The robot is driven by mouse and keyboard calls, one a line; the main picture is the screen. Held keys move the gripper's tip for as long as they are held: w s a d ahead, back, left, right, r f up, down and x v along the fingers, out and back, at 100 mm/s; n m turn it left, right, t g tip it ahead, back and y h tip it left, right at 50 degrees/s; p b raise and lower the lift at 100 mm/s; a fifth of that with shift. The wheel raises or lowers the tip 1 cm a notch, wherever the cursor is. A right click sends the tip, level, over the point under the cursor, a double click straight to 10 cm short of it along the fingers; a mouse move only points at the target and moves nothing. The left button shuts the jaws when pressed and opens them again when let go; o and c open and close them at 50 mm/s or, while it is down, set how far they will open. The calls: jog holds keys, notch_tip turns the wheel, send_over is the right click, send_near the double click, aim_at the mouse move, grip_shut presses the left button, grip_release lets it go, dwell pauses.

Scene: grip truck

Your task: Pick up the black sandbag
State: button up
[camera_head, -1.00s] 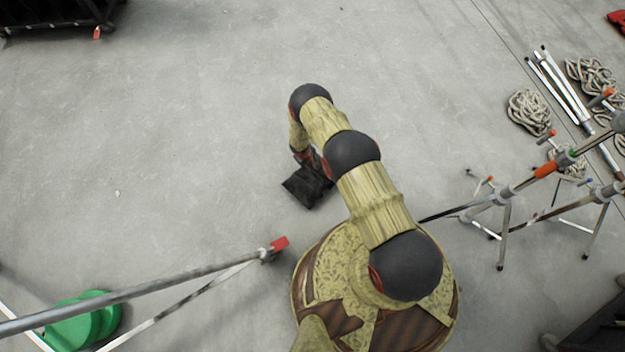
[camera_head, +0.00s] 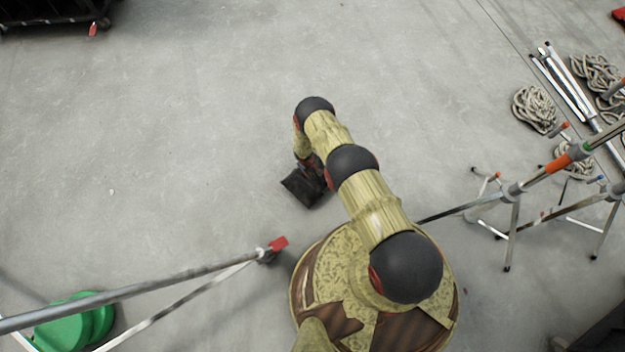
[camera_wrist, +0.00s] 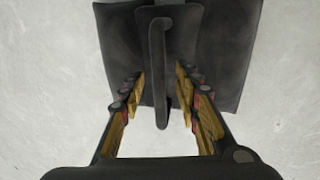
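The black sandbag (camera_head: 301,190) lies on the grey floor near the middle of the head view, partly covered by my arm. In the wrist view the sandbag (camera_wrist: 222,45) fills the top middle, with its dark strap handle (camera_wrist: 157,65) running toward me. My gripper (camera_wrist: 161,78) is open, with one finger on each side of the handle. Narrow gaps show between the fingertips and the handle. The fingertips overlap the bag's near part in the picture; whether they touch it I cannot tell. In the head view my gripper is mostly hidden at the bag.
A metal stand leg with a red tip (camera_head: 279,243) reaches in from the lower left, near a green object (camera_head: 75,322). Tripod stands (camera_head: 513,225), coiled ropes (camera_head: 534,109) and poles (camera_head: 560,85) are at the right. The floor left of and beyond the bag is clear.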

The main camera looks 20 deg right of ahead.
jog(key=shift+c, duration=1.4)
grip_shut()
jog(key=shift+w+r, duration=0.15)
jog(key=shift+w, duration=0.15)
